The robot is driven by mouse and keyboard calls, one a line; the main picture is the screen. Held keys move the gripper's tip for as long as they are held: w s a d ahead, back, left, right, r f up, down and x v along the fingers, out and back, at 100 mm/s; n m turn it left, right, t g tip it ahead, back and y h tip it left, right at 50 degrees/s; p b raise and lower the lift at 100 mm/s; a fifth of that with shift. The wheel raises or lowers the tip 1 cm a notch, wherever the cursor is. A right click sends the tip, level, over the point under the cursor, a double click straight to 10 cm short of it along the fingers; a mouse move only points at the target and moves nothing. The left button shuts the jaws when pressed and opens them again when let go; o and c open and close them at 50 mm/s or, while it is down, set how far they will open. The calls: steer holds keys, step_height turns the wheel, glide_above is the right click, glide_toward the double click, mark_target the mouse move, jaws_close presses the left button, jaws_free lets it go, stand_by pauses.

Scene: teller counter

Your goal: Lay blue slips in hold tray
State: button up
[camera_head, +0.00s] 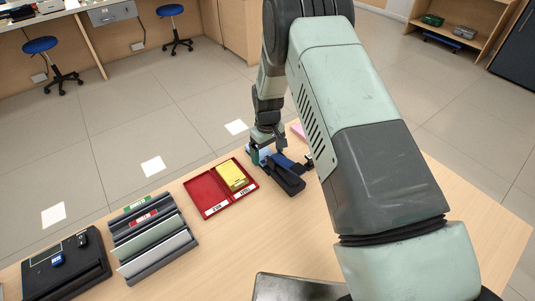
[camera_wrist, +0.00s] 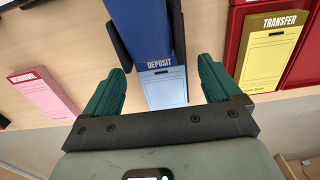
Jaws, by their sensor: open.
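The blue slips (camera_wrist: 165,88), marked DEPOSIT, lie on the counter between the tips of my gripper (camera_wrist: 162,66). My gripper is open, with one green finger on each side of the slips and nothing clamped. A dark blue and black object (camera_wrist: 140,25), stapler-like, covers the far part of the slips. In the head view my gripper (camera_head: 264,148) is low over the counter, and the blue slips are mostly hidden behind it. A red two-part tray (camera_head: 208,192) is to its left. One part is empty and the other holds yellow slips (camera_head: 232,174).
The dark blue and black object (camera_head: 288,177) lies right of the red tray. Pink slips (camera_wrist: 42,92) lie on the other side of the blue slips. A grey slotted rack (camera_head: 152,240) and a black pad (camera_head: 65,272) stand further left. Bare counter lies in front of the tray.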

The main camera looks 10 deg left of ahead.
step_height(320, 180, up, 9)
steer(key=shift+r, duration=0.2)
stand_by(0.5)
steer(key=s+d+r+m+t, duration=0.1)
steer(key=s+d+r, duration=0.25)
steer(key=r, duration=0.55)
steer(key=s+d+r+m+t, duration=0.1)
steer(key=s+d+r+m, duration=0.2)
steer(key=r, duration=0.6)
steer(key=s+d+r+t, duration=0.1)
steer(key=s+d+r, duration=0.35)
steer(key=r, duration=0.45)
steer(key=s+d+r+m+t, duration=0.1)
steer(key=s+d+r, duration=0.1)
steer(key=s, duration=0.4)
steer(key=s+d+r+m, duration=0.1)
steer(key=s+d+m, duration=0.1)
steer(key=s+d, duration=0.2)
steer(key=s+d+r+m+t, duration=0.1)
steer(key=s+d+r, duration=0.1)
steer(key=s, duration=0.8)
steer(key=shift+d+r+m+t, duration=0.3)
steer(key=shift+d+r, duration=0.05)
steer(key=shift+d, duration=0.15)
steer(key=shift+s, duration=0.1)
